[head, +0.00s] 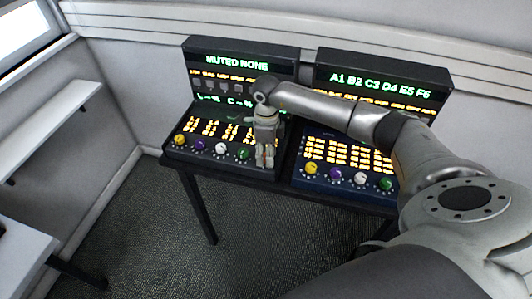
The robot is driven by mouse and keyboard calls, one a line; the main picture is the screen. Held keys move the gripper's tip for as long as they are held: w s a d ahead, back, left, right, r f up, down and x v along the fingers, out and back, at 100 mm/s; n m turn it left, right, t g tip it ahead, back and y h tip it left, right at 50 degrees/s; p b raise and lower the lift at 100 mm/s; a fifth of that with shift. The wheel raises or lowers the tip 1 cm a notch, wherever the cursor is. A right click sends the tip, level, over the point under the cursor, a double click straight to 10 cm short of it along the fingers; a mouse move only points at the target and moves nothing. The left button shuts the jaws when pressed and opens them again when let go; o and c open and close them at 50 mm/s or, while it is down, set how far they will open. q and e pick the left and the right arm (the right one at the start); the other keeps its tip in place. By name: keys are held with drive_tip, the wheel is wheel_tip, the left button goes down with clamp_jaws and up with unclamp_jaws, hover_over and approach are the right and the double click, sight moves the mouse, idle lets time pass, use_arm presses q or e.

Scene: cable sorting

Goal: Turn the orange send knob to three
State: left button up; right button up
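My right gripper (265,158) points down at the front right of the left console (182,148), just right of the green knob (243,153). A small orange-red patch shows at its fingertips. It may be the orange send knob, but the gripper covers most of that spot. I cannot tell whether the fingers are open or closed on it, and no knob setting can be read. My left gripper is out of view.
The left console's front row also has yellow (180,140), purple (198,145) and white (221,149) knobs. A right console (302,178) with similar knobs stands beside it, partly behind my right arm. Both rest on a dark-legged table (195,205). A shelf (45,130) is at left.

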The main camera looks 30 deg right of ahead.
drive_tip(key=c, duration=0.6)
drive_tip(key=shift+o, duration=0.2)
drive_tip(key=shift+m, duration=0.3)
drive_tip(key=shift+m+b, duration=0.6)
drive_tip(key=shift+m, duration=0.6)
drive_tip(key=shift+m+b, duration=0.5)
drive_tip(key=shift+m, duration=1.7)
drive_tip(key=o, duration=1.1)
drive_tip(key=shift+c, duration=0.2)
